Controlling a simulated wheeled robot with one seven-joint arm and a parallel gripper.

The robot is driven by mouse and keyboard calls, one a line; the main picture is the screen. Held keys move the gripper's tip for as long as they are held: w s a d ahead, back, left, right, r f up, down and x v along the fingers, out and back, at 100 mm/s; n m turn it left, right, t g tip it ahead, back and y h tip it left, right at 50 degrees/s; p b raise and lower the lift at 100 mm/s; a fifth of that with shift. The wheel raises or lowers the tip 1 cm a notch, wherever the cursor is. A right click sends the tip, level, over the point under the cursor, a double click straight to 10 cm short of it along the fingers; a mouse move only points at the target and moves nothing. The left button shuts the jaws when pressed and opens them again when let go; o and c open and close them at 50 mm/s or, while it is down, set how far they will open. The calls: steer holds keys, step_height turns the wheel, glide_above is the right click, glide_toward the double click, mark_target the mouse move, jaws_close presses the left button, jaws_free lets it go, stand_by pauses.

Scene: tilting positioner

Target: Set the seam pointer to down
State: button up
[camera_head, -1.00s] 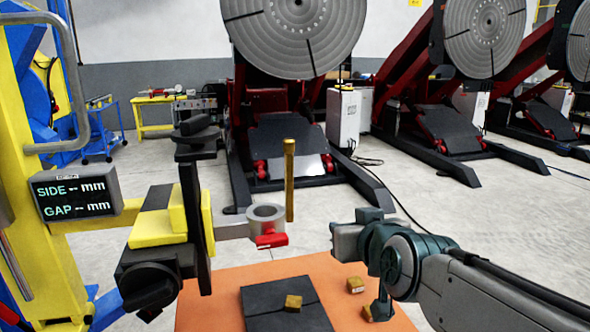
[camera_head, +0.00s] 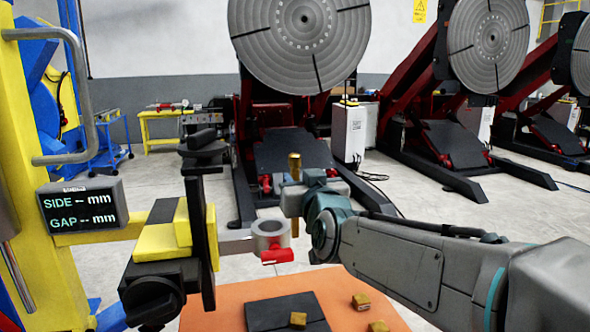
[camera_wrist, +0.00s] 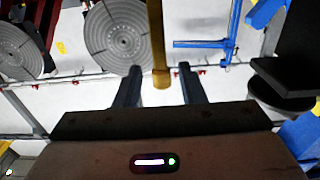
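A brass rod (camera_head: 294,168), which looks like the seam pointer, stands upright beside a grey ring clamp (camera_head: 270,231) with a red lever (camera_head: 277,256). Its top shows above my gripper (camera_head: 291,200) and a lower length below it; my gripper covers the part between. In the wrist view the rod (camera_wrist: 155,40) runs down between the two fingers of my gripper (camera_wrist: 160,71), with a gap on each side. The gripper is open around the rod, not closed on it. The rod's mounting is not clear.
The clamp arm joins a yellow and black holder (camera_head: 165,245) at left. A display (camera_head: 83,206) reads "SIDE -- mm, GAP -- mm". Below, an orange table (camera_head: 225,296) bears a dark plate (camera_head: 278,312) and small brass blocks (camera_head: 361,302). Large positioners with round plates (camera_head: 300,35) stand behind.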

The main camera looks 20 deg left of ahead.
mark_target(296, 173)
steer(key=shift+p+x, duration=0.4)
steer(key=shift+x, duration=2.2)
jaws_close()
